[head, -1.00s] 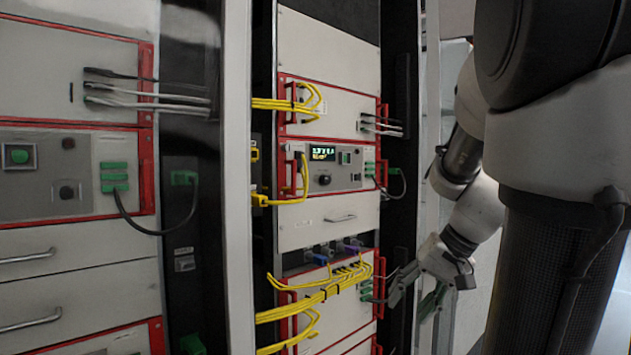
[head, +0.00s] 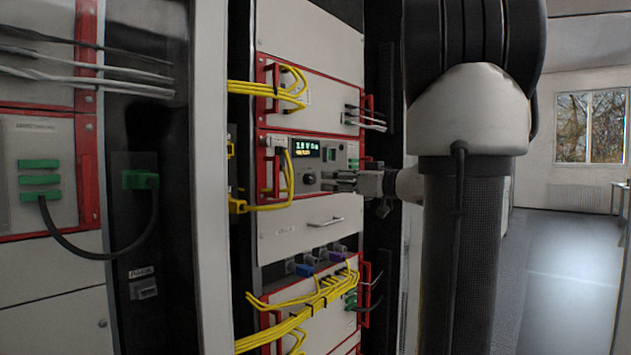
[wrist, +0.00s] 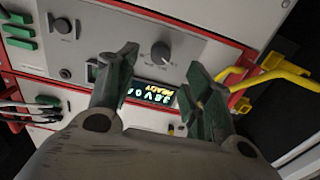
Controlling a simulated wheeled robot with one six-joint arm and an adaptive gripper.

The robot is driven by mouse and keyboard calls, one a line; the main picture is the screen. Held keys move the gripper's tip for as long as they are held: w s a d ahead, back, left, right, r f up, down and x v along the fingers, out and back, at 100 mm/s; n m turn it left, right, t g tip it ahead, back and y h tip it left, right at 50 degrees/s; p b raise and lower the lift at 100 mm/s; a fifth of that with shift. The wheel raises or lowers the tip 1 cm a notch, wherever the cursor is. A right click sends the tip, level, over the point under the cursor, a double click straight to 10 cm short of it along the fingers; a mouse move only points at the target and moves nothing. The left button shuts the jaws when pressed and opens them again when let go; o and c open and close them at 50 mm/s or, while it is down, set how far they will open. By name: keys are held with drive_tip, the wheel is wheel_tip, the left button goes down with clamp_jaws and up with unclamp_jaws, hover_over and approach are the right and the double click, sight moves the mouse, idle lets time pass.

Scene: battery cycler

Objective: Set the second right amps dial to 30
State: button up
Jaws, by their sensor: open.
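The round dark dial (head: 309,179) sits on the grey panel of a red-framed rack unit, below and beside a lit display (head: 305,148). In the wrist view the dial (wrist: 161,50) has a light pointer mark, and the display (wrist: 150,92) shows between the fingers; its digits are partly hidden and hard to read. My gripper (head: 340,181) is just right of the dial in the head view. In the wrist view my gripper (wrist: 165,75) is open and empty, with its fingers apart on either side of the dial's line. I cannot tell whether it touches the panel.
Yellow cables (head: 290,180) loop at the left of the unit, by a red handle; they also show in the wrist view (wrist: 275,75). Green connectors (wrist: 20,30) are at the other side. A drawer (head: 310,232) lies below. Open floor (head: 560,270) stretches right.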

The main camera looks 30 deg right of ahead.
sight(313, 179)
drive_tip(key=x, duration=0.7)
drive_tip(key=shift+f, duration=0.1)
drive_tip(key=c, duration=1)
